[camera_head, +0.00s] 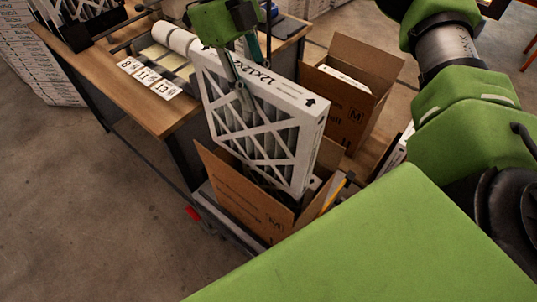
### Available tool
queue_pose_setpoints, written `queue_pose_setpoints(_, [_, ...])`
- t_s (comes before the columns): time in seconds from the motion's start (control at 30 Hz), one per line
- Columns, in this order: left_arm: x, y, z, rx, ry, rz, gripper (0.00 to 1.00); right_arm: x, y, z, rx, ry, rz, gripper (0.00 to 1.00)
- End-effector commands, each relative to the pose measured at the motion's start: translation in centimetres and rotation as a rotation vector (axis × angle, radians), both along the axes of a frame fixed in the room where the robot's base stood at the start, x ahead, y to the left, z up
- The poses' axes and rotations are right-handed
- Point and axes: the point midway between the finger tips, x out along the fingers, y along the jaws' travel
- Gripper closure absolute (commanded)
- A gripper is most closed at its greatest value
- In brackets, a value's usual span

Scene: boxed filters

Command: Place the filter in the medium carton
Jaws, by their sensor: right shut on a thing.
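The filter (285,150), a white-framed pleated panel with "12x12" lettering and an arrow on its top edge, hangs upright and slightly tilted. My right gripper (243,92) is shut on its upper edge from above. The filter's lower end is over the opening of the front cardboard carton (240,200), which is marked "M" and has its flaps open. A second open carton (332,108), also marked "M", stands behind to the right with a white item inside. My left gripper is not in view.
A wooden workbench (150,103) with number cards (147,78) and a white roll (174,37) stands at the left. More filters (75,12) are at the upper left. The cartons rest on a low cart. The floor at the left is clear.

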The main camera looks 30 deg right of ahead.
Motion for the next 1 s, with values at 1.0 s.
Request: queue_pose_setpoints(1.0, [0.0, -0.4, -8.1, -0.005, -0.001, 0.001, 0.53, -0.2, 0.1, -21.6, 0.002, 0.006, 0.000, 1.00])
